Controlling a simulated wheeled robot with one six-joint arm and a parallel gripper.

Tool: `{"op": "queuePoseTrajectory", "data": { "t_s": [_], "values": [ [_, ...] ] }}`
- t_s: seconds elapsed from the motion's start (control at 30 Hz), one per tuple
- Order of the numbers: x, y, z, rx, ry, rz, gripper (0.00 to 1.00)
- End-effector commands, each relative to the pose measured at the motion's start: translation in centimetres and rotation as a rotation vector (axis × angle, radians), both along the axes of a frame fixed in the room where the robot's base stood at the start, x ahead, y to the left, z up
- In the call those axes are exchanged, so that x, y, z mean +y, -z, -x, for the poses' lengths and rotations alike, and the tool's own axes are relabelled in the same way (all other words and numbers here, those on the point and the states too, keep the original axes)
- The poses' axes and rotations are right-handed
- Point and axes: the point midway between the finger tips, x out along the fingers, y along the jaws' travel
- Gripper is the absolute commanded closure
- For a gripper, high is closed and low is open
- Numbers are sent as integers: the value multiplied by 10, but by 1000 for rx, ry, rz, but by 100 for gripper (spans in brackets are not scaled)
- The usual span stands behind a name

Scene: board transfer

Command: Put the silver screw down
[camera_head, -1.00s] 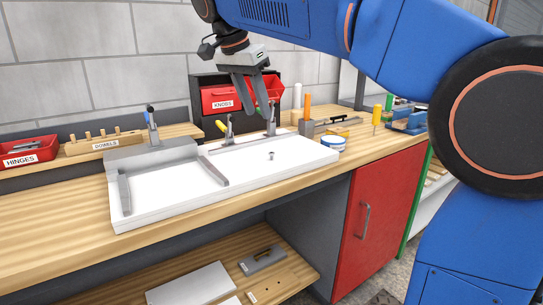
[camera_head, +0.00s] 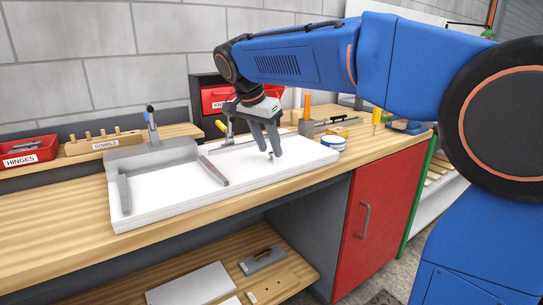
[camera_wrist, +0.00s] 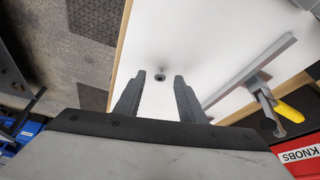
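The silver screw (camera_wrist: 160,75) is a small grey piece on the bare right part of the white board (camera_head: 150,208). In the wrist view it lies between my gripper's (camera_wrist: 160,79) two fingertips, with a gap on each side. My gripper is open and points down at the board. In the head view my gripper (camera_head: 271,154) is low over the board, and its fingers largely hide the screw. I cannot tell how high the fingertips are above the surface.
Grey rails stand on the board, and a toggle clamp with a yellow handle (camera_wrist: 290,110) is beside one of them. A red knobs bin (camera_wrist: 300,153) stands behind. A white and blue round container (camera_head: 333,143) is to the right.

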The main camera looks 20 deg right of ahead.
Motion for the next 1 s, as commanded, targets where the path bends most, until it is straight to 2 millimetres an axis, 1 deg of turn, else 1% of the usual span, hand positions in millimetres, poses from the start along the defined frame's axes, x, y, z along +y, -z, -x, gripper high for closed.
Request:
{"op": "queuePoseTrajectory", "data": {
  "t_s": [0.03, 0.13, 0.4, 0.47, 0.5, 0.53, 0.57, 0.87, 1.0],
  "values": [
    [-2, 5, -1, 0, 0, 0, 64],
    [-4, 12, -2, 1, 0, 1, 64],
    [-5, 14, -3, -1, 0, -1, 64],
    [-5, 14, -3, -1, 0, -1, 78],
    [-5, 14, -3, -1, 0, -1, 88],
    [-5, 14, -3, -1, 0, -1, 95],
    [-5, 14, -3, -1, 0, -1, 100],
    [-5, 13, -3, -1, 0, -1, 100],
    [-5, 4, -4, -2, 0, 0, 100]
  ]
}}
